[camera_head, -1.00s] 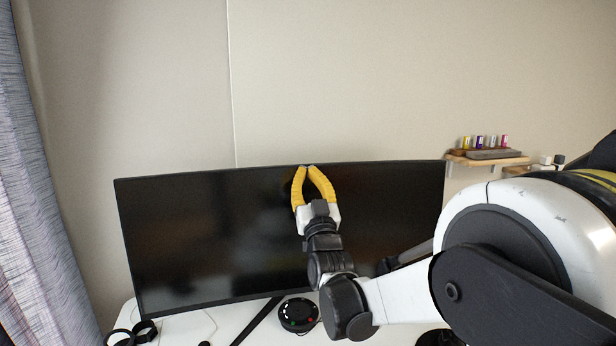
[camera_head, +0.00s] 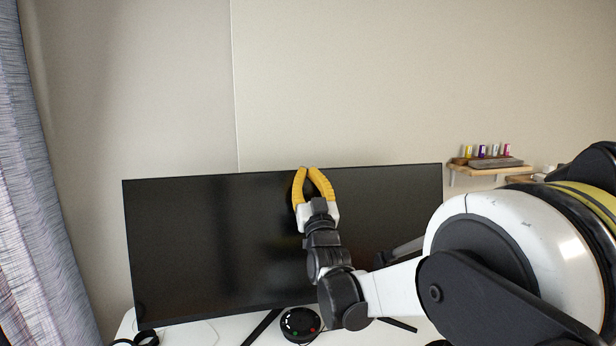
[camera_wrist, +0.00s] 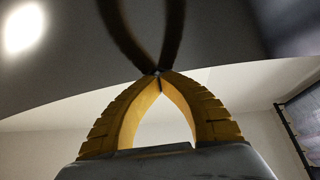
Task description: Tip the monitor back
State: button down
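The wide black monitor (camera_head: 220,245) stands on the desk with its dark, glossy screen facing me. My gripper (camera_head: 308,169) is in front of the screen, right of its middle, with its yellow fingertips at the top edge. In the wrist view, my gripper (camera_wrist: 158,74) has its fingertips together and nothing between them. The tips meet their own dark reflections on the screen (camera_wrist: 215,60), so they appear to touch it.
A round black device (camera_head: 299,324) with small coloured lights sits on the white desk (camera_head: 205,332) below the monitor. A black looped object (camera_head: 146,338) lies at the left. A wooden wall shelf (camera_head: 488,170) holds small coloured items. A curtain (camera_head: 35,200) hangs at the left.

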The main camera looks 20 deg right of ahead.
jog(key=shift+s+f, duration=0.25)
jog(key=shift+f, duration=0.05)
jog(key=b+v, duration=0.2)
jog(key=v, duration=0.2)
jog(key=shift+s, duration=0.1)
jog(key=shift+s, duration=0.1)
